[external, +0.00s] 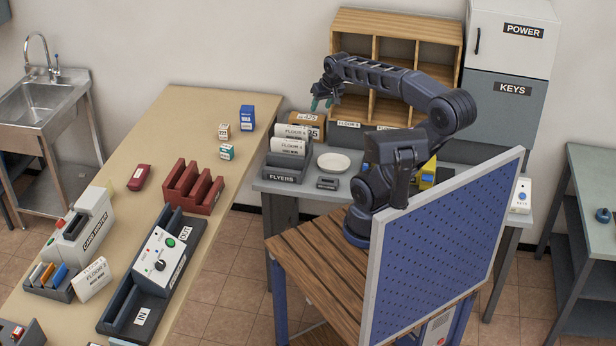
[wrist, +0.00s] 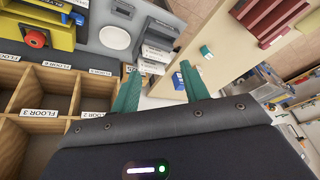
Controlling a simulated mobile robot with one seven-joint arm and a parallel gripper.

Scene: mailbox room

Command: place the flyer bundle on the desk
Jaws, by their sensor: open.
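The flyers (external: 291,139) stand as white labelled cards in a dark tray marked FLYERS (external: 284,172), on the grey desk (external: 262,186) at its left end. I cannot tell whether they form one bundle. In the wrist view the cards and tray (wrist: 158,45) show at the top centre. My gripper (external: 321,104) has green fingers and is open and empty, above the back of the desk in front of the wooden pigeonholes. In the wrist view its fingertips (wrist: 157,68) point toward the tray area, apart from the cards.
A white plate (external: 333,162) and a small dark box (external: 327,183) lie right of the tray. A brown parcel (external: 306,122) stands behind it. A blue pegboard (external: 440,235) stands in front. The long tan table (external: 190,110) is left.

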